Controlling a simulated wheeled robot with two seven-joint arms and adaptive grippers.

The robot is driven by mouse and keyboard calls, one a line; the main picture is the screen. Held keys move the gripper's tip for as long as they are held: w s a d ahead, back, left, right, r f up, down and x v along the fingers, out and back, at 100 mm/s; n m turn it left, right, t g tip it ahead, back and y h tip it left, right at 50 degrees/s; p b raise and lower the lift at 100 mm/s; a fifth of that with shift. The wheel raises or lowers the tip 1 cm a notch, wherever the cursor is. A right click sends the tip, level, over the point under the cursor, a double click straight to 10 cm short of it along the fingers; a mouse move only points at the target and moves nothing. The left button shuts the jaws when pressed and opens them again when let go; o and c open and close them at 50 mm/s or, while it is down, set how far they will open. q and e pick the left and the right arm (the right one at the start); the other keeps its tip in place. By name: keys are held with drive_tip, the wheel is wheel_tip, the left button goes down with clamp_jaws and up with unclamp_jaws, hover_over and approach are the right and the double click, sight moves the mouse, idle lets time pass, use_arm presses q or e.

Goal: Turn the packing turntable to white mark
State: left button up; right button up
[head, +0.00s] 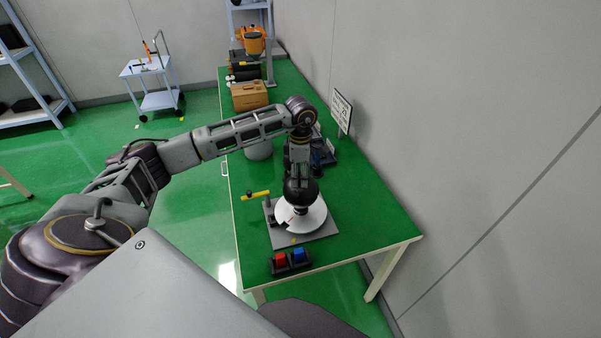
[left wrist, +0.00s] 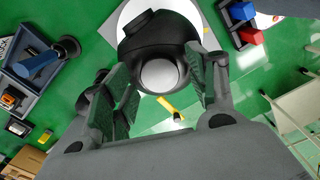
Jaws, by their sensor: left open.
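The packing turntable is a white disc (head: 310,219) on a grey square base plate (head: 318,238) near the front of the green table. In the left wrist view its white disc (left wrist: 184,10) shows at the top. A rounded black object (left wrist: 152,36) with a round grey face stands over the disc. My left gripper (left wrist: 162,75) is open, with its fingers on either side of this object; whether they touch it I cannot tell. In the head view my left arm reaches down over the turntable and hides part of it. A small yellow mark (head: 294,241) shows on the base's front. I cannot make out a white mark.
A yellow bar (head: 257,195) lies left of the turntable. A black tray (head: 290,269) with a red block (head: 280,258) and a blue block (head: 298,255) sits in front. A cardboard box (head: 249,96) stands farther back. A wall (head: 420,120) runs along the table's right.

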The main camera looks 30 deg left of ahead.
use_arm(q)
clamp_jaws()
idle(0.3)
drive_tip(key=shift+a, duration=0.1)
use_arm(e)
drive_tip(key=shift+s+d+f, duration=0.1)
drive_tip(key=shift+f, duration=0.1)
